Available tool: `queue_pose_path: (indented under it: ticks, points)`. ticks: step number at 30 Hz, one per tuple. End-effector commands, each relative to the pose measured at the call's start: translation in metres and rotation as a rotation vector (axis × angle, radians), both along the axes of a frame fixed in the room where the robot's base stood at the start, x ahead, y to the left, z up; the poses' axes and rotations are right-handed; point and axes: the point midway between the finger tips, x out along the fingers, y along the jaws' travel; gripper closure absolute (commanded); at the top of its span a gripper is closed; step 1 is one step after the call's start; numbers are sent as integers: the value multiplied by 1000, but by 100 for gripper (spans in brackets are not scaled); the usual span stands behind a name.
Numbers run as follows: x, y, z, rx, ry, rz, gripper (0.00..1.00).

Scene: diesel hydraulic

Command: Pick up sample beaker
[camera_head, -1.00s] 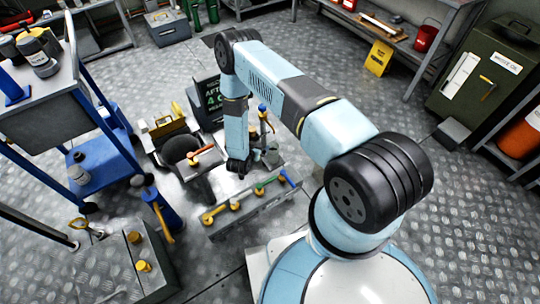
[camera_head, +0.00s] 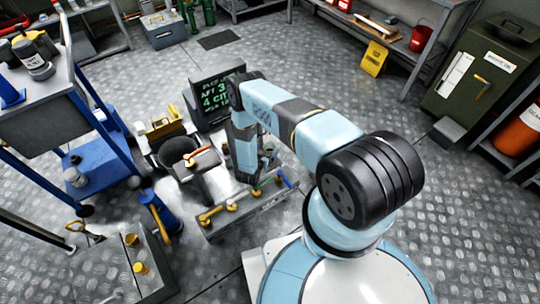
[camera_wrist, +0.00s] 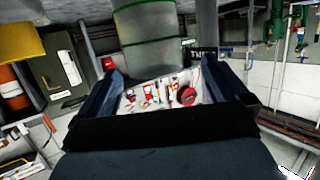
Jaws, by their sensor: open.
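My gripper (camera_head: 246,178) points down beside the low bench in the camera_head view, its fingers mostly hidden behind my arm. In the camera_wrist view my gripper (camera_wrist: 165,86) has its two dark fingers wide apart with nothing clamped between them. A grey-green cylinder with green bands (camera_wrist: 150,38) stands large beyond the fingers there; I cannot tell for sure that it is the sample beaker. In the camera_head view a small greyish item (camera_head: 268,157) shows just right of my gripper, too small to identify. No other likely sample beaker is clear.
The low bench (camera_head: 250,219) carries yellow, green and blue-handled fittings along its front. A dark screen with green text (camera_head: 212,95) stands behind my arm. A blue cart (camera_head: 105,168) is at left, a green waste-oil bin (camera_head: 470,85) at right.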

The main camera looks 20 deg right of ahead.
Motion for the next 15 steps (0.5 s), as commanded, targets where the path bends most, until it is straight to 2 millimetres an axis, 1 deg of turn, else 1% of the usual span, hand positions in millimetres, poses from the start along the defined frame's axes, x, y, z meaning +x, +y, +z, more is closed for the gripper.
queue_pose_path:
  ticks: [5, 7, 12, 15]
  points:
    - [6, -7, -3, 0, 0, -2, 0]
    - [11, -13, -6, -1, 1, -3, 0]
    - [27, -29, -14, 0, -1, -3, 0]
    - [34, -35, -17, 1, 0, -1, 0]
